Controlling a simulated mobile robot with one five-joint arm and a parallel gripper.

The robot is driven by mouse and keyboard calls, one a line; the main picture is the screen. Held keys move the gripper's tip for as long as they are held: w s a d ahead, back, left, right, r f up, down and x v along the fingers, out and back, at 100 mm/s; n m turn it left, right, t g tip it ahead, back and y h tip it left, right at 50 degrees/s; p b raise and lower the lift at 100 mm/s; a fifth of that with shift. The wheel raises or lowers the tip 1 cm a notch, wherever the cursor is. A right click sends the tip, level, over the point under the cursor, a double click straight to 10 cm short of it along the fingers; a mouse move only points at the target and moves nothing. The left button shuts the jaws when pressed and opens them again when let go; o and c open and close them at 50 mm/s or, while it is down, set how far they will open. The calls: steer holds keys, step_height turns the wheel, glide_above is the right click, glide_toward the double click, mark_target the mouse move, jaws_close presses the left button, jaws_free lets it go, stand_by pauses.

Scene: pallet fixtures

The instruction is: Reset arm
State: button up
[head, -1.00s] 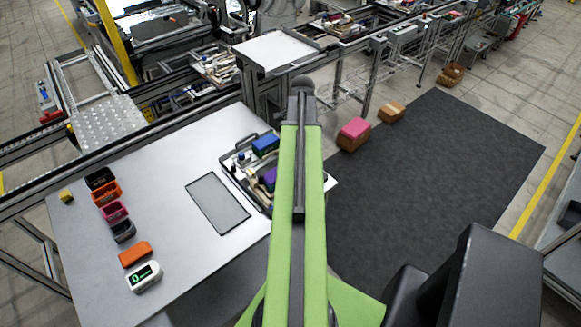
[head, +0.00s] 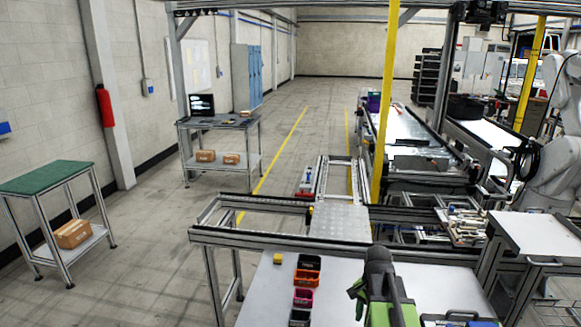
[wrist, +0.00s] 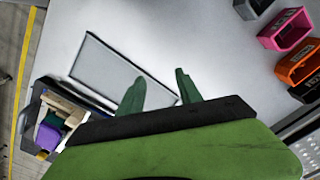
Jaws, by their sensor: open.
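My gripper shows in the wrist view (wrist: 160,88) with its two green fingers apart and nothing between them. It is above the light grey worktable (wrist: 190,45), near a dark-framed flat rectangle (wrist: 118,68). In the head view my green and black arm rises at the bottom, right of centre, over the worktable (head: 345,285). The green fingers (head: 356,289) show small at the left side of its dark end.
A black bin (head: 309,261), an orange bin (head: 307,277) and a pink bin (head: 303,297) stand in a row left of my arm. A tray of parts (wrist: 45,85) sits at left in the wrist view. A yellow post (head: 385,110) rises behind the table.

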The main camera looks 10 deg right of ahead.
steer(key=s+a+n, duration=0.2)
steer(key=a+n, duration=0.9)
steer(key=a, duration=0.6)
steer(key=shift+s+f+b, duration=0.3)
steer(key=shift+f, duration=0.15)
steer(key=shift+d, duration=0.1)
steer(key=shift+c, duration=0.6)
